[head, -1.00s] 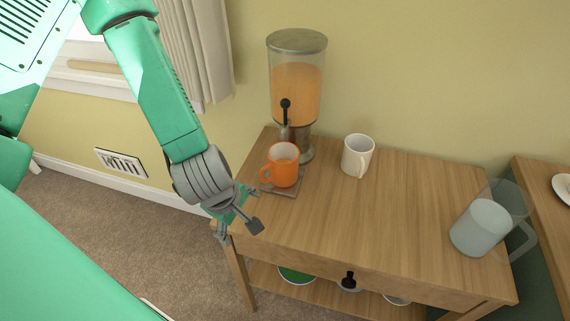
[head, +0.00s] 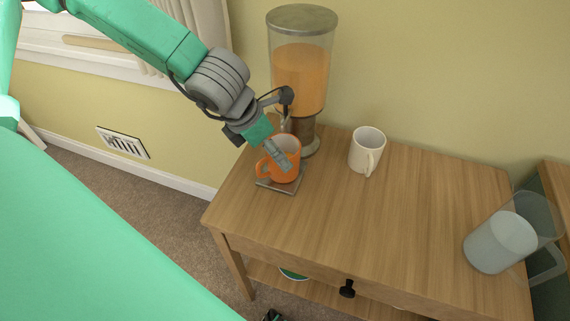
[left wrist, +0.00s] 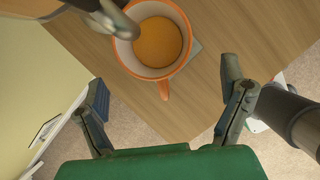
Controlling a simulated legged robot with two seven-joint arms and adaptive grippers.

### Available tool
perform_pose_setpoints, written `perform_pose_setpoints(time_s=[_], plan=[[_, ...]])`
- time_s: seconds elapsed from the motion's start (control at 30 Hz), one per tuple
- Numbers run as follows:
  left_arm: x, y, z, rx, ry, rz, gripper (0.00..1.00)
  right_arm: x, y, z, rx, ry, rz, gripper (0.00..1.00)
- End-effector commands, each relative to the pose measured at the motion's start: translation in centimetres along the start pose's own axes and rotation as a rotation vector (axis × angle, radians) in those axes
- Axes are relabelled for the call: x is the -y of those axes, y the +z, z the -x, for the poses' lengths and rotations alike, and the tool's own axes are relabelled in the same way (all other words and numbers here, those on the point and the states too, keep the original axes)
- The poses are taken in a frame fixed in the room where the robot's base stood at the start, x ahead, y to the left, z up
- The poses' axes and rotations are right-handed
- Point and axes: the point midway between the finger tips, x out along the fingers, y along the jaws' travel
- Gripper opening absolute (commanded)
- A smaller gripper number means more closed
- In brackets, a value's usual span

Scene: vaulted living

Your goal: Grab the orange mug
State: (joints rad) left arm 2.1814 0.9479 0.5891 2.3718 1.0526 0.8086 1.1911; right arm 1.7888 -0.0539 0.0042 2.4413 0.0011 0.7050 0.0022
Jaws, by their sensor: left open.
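The orange mug (head: 286,172) stands upright on a small square coaster (head: 265,184) at the table's left end, below the drink dispenser's tap. Its handle points left in the head view. My left gripper (head: 268,140) is above the mug and overlaps its rim there. In the left wrist view the mug (left wrist: 175,62) shows a pale inner wall and orange inside. I cannot tell whether a finger touches the mug.
The dispenser (head: 301,75) with orange liquid stands right behind the mug. A white mug (head: 366,148) is to the right. A clear pitcher (head: 505,243) stands at the table's right end. The wooden table (head: 390,215) is bare between them. A dark drawer knob (head: 347,289) sticks out in front.

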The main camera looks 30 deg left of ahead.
Motion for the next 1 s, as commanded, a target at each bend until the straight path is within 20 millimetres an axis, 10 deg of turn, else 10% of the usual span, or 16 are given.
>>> perform_pose_setpoints(time_s=[0.6,0.9,1.0], plan=[[0.7,0.6,-7.3,-0.002,0.004,-0.002,0.90,0.1,0.1,-2.1,-0.001,0.000,0.001,0.40],[0.3,0.6,-7.8,0.002,0.001,-0.001,0.90,0.0,0.1,-2.2,-0.001,0.000,0.001,0.40],[0.3,0.6,-7.8,0.001,0.001,-0.001,0.62,0.0,0.1,-2.2,-0.001,0.000,0.001,0.40]])
